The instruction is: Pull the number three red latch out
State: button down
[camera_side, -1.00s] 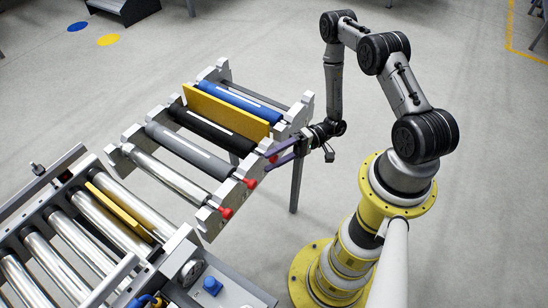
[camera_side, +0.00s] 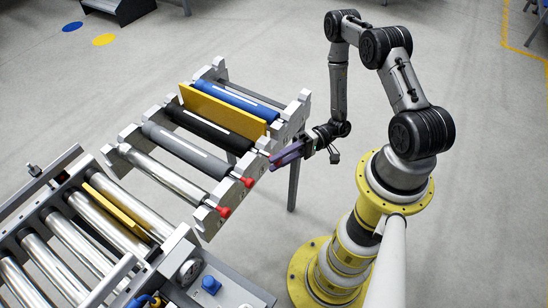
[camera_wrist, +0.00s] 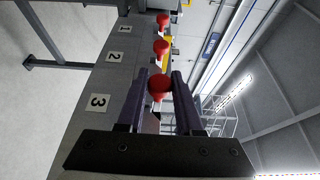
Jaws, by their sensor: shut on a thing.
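The number three red latch (camera_wrist: 159,88) shows in the wrist view beside a plate marked 3 (camera_wrist: 97,103). My gripper (camera_wrist: 160,76) has one dark finger on each side of its round red knob and is shut on it. In the side view my gripper (camera_side: 274,160) has its purple fingers close together at the rail end of the black roller (camera_side: 210,128); they mostly hide the latch there. The number two latch (camera_side: 249,182) and number one latch (camera_side: 224,212) stick out of the same rail and are free of the gripper.
The grey side rail (camera_side: 284,126) carries the latches. A yellow board (camera_side: 226,108) stands between the black roller and the blue roller (camera_side: 240,100). Another roller conveyor (camera_side: 75,225) is at the lower left.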

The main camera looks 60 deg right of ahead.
jog(key=shift+s+a, duration=0.1)
jog(key=shift+s, duration=0.05)
jog(key=c, duration=0.6)
grip_release()
jog(key=v, duration=1.2)
